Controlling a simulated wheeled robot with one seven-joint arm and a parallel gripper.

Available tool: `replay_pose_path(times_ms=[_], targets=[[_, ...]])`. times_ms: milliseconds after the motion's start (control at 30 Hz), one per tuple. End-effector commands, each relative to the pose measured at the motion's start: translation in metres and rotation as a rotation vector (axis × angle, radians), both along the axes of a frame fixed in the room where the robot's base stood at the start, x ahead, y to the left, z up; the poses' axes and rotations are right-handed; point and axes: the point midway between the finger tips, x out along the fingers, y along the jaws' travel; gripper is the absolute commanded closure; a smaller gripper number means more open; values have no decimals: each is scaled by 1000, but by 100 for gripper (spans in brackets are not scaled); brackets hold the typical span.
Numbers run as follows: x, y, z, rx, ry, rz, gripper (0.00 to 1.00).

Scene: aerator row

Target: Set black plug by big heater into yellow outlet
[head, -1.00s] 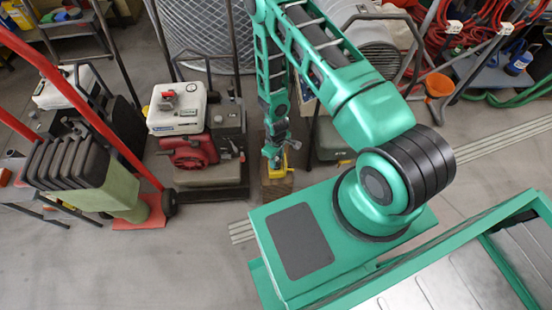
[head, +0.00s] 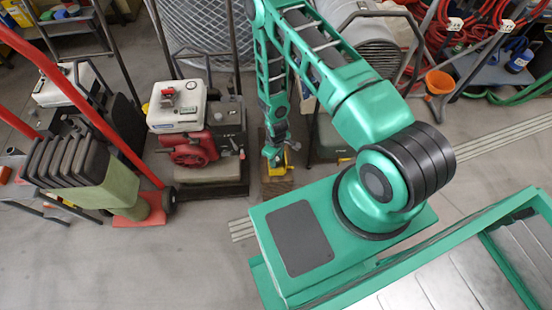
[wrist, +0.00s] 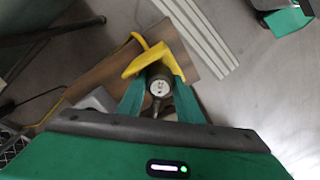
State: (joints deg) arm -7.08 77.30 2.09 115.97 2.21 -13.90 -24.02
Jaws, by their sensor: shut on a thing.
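My gripper (wrist: 158,92) reaches down to a yellow outlet (wrist: 148,58) on a brown wooden board. Its two green fingers are closed around a small round piece with a pale, marked face and dark rim, apparently the black plug (wrist: 160,84). The plug is right against or under the yellow outlet's edge; I cannot tell whether it is seated. In the head view my gripper (head: 272,156) is just above the yellow outlet (head: 277,169), and the plug is hidden. The big heater (head: 372,42) is a grey cylinder behind my arm.
A red and white engine (head: 193,140) stands left of the board (head: 272,190). A dark box (head: 330,140) is close on its right. A yellow cord (wrist: 45,95) runs left in the wrist view. Open floor (head: 200,235) lies in front.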

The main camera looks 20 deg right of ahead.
Motion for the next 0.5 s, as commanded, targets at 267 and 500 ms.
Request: replay_pose_path(times_ms=[267,500], targets=[[0,0,-6,1,-1,0,91],[0,-1,-7,-2,-1,0,46]])
